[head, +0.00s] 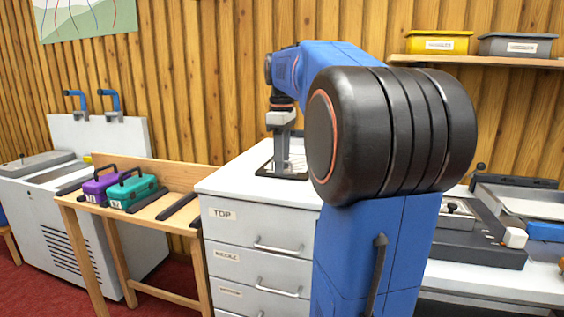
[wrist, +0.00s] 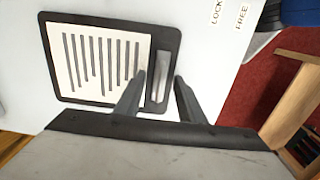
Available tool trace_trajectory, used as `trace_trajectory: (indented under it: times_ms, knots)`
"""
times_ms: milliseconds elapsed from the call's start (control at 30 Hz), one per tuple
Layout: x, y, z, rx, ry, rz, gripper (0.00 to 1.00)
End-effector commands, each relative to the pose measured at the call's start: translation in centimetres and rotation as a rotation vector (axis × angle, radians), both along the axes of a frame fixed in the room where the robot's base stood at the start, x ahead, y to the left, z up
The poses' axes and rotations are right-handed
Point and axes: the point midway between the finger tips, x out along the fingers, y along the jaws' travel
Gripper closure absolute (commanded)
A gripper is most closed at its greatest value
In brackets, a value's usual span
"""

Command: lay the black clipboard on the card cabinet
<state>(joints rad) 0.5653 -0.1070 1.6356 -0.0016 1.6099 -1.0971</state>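The black clipboard (wrist: 72,97) lies flat on the white top of the drawer cabinet (head: 226,184), with a lined sheet and a metal clip (wrist: 162,78) at one end. In the head view, the clipboard (head: 264,171) shows near the back of the top, partly hidden by my gripper and arm. My gripper (head: 289,176) points down at the clipboard. In the wrist view, the fingers of my gripper (wrist: 160,76) are apart, one on each side of the clip, with gaps showing. I cannot tell whether the fingertips touch the board.
A wooden table (head: 178,219) with a purple case (head: 100,186) and a teal case (head: 133,189) stands left of the cabinet. A bench with black equipment (head: 470,240) is at the right. A shelf (head: 480,61) holds yellow and grey bins. The cabinet top's front left is clear.

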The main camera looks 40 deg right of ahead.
Motion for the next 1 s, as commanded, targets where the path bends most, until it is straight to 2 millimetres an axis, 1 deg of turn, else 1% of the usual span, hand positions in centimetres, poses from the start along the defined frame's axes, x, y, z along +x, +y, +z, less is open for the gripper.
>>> trace_trajectory:
  times_ms: [233, 367, 467, 800, 1000]
  knots:
    - [0.0, 0.0, 0.1, 0.000, 0.000, 0.000, 0.64]
    - [0.1, 0.0, 0.9, 0.000, -0.001, 0.000, 0.64]
    - [0.1, 0.0, 2.2, 0.000, -0.001, 0.000, 0.64]
    - [0.1, 0.0, 8.7, -0.001, -0.002, 0.000, 0.64]
    - [0.1, 0.0, 11.1, 0.000, -0.001, 0.000, 0.64]
